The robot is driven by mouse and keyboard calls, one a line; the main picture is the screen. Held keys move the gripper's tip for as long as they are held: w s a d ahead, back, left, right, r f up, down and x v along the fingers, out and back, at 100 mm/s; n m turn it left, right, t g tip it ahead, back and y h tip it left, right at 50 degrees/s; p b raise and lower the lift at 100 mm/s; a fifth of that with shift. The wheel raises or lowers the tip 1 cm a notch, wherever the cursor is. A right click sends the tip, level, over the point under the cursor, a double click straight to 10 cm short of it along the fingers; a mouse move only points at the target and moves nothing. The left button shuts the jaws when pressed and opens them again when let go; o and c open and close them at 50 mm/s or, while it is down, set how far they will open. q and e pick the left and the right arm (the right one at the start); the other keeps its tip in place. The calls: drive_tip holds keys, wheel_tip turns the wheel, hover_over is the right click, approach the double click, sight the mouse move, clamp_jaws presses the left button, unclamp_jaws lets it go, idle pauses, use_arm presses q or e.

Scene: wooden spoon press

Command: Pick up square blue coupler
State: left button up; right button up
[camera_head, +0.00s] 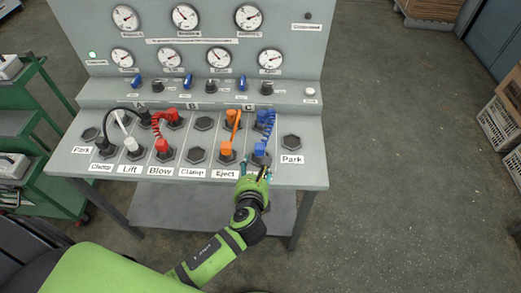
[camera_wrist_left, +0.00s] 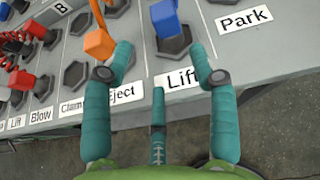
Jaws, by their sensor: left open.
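The square blue coupler (camera_head: 260,148) stands in a front-row socket of the grey console, right of an orange coupler (camera_head: 226,148). A coiled blue hose joins it to another blue coupler (camera_head: 266,116) in the row behind. My left gripper (camera_head: 256,172) is in front of the blue coupler at the console's front edge. In the left wrist view, the teal fingers (camera_wrist_left: 160,78) are spread and empty, with the blue coupler (camera_wrist_left: 164,20) beyond them near the top edge. A gap shows between fingers and coupler. My right gripper is in neither view.
The orange coupler (camera_wrist_left: 98,44) is close beyond the left fingertip. An empty Park socket (camera_head: 291,142) lies to the right. Red couplers (camera_head: 162,148) and a white one (camera_head: 131,146) stand to the left. A gauge panel (camera_head: 220,55) rises behind.

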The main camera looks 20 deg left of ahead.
sight(260, 152)
use_arm(q)
drive_tip(key=shift+w+d+r+m, duration=0.15)
drive_tip(key=shift+d+r+m, duration=0.1)
drive_tip(key=shift+r+m, duration=0.4)
drive_tip(key=shift+w+t, duration=0.25)
drive_tip(key=shift+t, duration=0.05)
drive_tip(key=x, duration=0.6)
drive_tip(key=shift+w+d+f, duration=0.25)
drive_tip(key=shift+w+f, duration=0.05)
drive_tip(key=shift+f, duration=0.1)
clamp_jaws()
